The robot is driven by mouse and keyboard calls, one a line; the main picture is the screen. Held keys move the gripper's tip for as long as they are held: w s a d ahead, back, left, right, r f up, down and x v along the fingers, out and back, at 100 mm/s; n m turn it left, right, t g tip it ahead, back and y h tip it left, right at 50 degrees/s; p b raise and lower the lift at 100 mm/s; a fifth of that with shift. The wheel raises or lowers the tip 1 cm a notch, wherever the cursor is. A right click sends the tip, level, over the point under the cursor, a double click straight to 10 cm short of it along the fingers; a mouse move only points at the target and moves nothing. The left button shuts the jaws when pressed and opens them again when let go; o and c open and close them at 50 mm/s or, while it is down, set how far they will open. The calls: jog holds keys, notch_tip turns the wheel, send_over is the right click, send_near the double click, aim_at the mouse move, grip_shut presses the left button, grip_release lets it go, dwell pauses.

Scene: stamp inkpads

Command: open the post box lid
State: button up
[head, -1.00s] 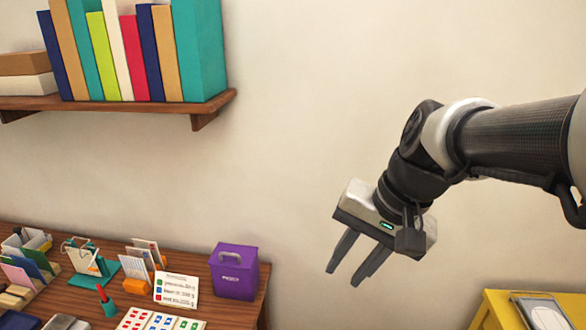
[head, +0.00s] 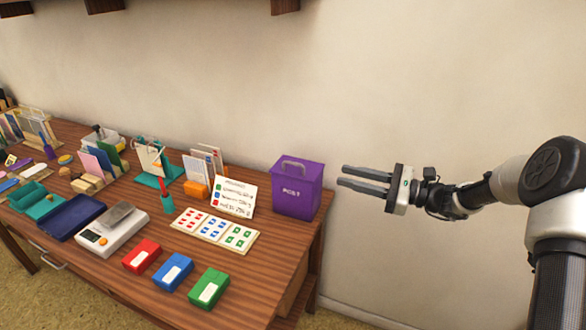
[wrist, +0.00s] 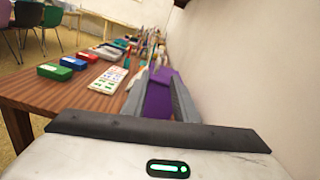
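The purple post box (head: 297,190) stands upright at the right end of the wooden desk in the head view, marked POST on its front. Its lid (head: 298,166) is shut and carries a grey-purple handle (head: 293,164). My gripper (head: 341,175) is to the right of the box, level with its upper part, with its fingers pointing left towards it. The fingers are apart and nothing is between them in the head view. In the wrist view the purple box (wrist: 158,95) shows ahead between the two fingers, partly hidden by them.
A stamp sheet (head: 215,231) and a sign card (head: 234,197) lie and stand left of the box. Red, blue and green inkpads (head: 208,288) are near the desk's front edge. The wall is close behind.

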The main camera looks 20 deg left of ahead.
aim_at(302, 165)
jog(key=a, duration=0.5)
jog(key=a+b, duration=0.1)
jog(key=a, duration=0.5)
jog(key=w+a+b, duration=0.1)
jog(key=a, duration=0.4)
jog(key=shift+a, duration=0.25)
grip_shut()
